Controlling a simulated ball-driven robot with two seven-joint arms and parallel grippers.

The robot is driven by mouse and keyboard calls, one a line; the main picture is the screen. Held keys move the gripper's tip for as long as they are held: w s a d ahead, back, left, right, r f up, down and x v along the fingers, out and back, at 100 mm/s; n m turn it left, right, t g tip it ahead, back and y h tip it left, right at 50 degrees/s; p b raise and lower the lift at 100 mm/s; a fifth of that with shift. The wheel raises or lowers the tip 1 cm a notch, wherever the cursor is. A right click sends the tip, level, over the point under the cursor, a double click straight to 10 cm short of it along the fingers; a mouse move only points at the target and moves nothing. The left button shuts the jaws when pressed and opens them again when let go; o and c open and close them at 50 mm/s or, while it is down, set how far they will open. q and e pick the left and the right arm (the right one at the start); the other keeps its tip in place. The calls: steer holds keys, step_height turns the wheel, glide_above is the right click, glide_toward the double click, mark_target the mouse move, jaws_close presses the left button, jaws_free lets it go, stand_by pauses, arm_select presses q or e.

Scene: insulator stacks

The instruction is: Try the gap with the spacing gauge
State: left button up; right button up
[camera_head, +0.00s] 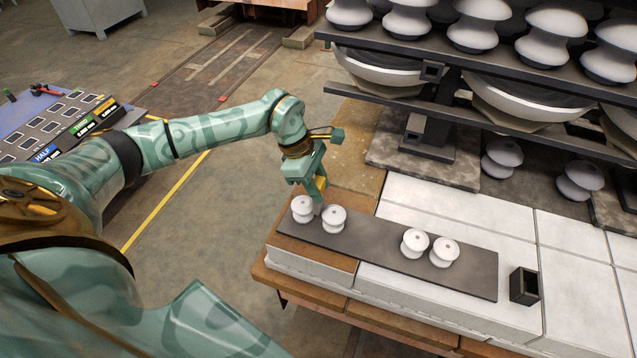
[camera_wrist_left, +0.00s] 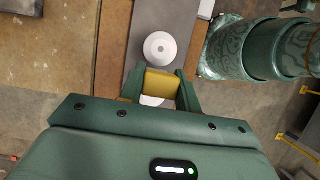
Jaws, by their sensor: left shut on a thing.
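Two white spool-shaped insulators, the left one (camera_head: 302,208) and its neighbour (camera_head: 333,218), stand close together on the left end of a dark strip (camera_head: 380,249). A second pair, (camera_head: 414,243) and (camera_head: 444,251), stands farther right on it. My left gripper (camera_head: 315,190) points down over the left pair, shut on the yellow spacing gauge (camera_head: 321,183). In the left wrist view the gauge (camera_wrist_left: 160,84) sits between the fingers, one insulator (camera_wrist_left: 160,47) beyond it and another (camera_wrist_left: 151,101) partly hidden below it. Whether the gauge touches either is unclear. My right gripper is out of view.
A small black open box (camera_head: 523,286) stands past the strip's right end. A rack (camera_head: 430,95) of large insulators stands behind. A blue-grey board (camera_head: 50,125) with dark squares and coloured labels, one reading HALF, lies at left. White blocks (camera_head: 450,210) behind the strip are mostly bare.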

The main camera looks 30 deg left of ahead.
arm_select(q)
steer(key=shift+f+b, duration=0.55)
steer(key=shift+f, duration=0.45)
stand_by(0.3)
steer(key=shift+r, duration=0.1)
stand_by(0.8)
steer(key=shift+r+p, duration=3.1)
steer(key=shift+r, duration=1.4)
